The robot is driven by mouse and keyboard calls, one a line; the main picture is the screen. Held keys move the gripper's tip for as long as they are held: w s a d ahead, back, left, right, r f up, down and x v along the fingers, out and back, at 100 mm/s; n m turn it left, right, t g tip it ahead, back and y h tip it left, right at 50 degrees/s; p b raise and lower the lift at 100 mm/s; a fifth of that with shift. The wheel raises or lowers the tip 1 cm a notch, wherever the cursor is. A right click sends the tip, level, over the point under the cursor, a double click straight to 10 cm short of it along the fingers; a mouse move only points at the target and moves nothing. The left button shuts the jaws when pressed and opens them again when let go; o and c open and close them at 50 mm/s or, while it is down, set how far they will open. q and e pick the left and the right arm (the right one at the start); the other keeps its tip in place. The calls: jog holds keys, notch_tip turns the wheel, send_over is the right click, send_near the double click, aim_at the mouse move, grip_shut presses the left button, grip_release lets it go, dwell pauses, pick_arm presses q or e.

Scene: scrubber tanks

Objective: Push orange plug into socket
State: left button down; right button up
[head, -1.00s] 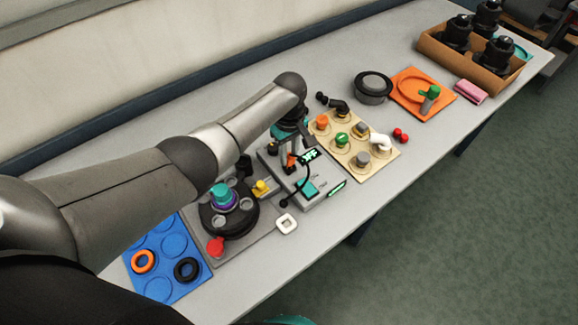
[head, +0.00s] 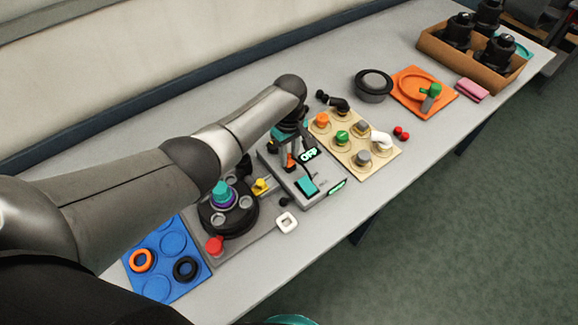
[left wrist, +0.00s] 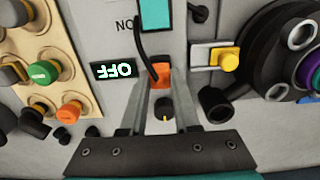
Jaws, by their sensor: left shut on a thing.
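My left gripper (head: 289,149) points down over the grey panel unit (head: 326,196) at the table's middle. In the left wrist view its two fingers (left wrist: 160,98) are shut on the orange plug (left wrist: 160,74). A black cable (left wrist: 140,36) runs up from the plug. The plug also shows as a small orange patch below the gripper in the head view (head: 291,161). The socket is hidden or cannot be made out, so I cannot tell whether the plug is seated. A display (left wrist: 113,70) beside the plug reads OFF. My right gripper is not in view.
A tan board with colored knobs (head: 384,163) lies right of the panel. A black round turntable (head: 240,217) and a blue tray (head: 187,290) lie left. The far table surface is partly clear.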

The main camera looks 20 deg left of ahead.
pick_arm(q)
jog(key=shift+f, duration=0.25)
jog(key=c, duration=1.1)
grip_release()
jog(key=shift+f, duration=0.1)
jog(key=o, duration=0.5)
jog(key=shift+o, duration=0.4)
jog(key=o, duration=0.4)
jog(key=shift+o, duration=0.2)
notch_tip(320, 180, up, 9)
jog(key=p, duration=0.9)
jog(key=shift+f, duration=0.2)
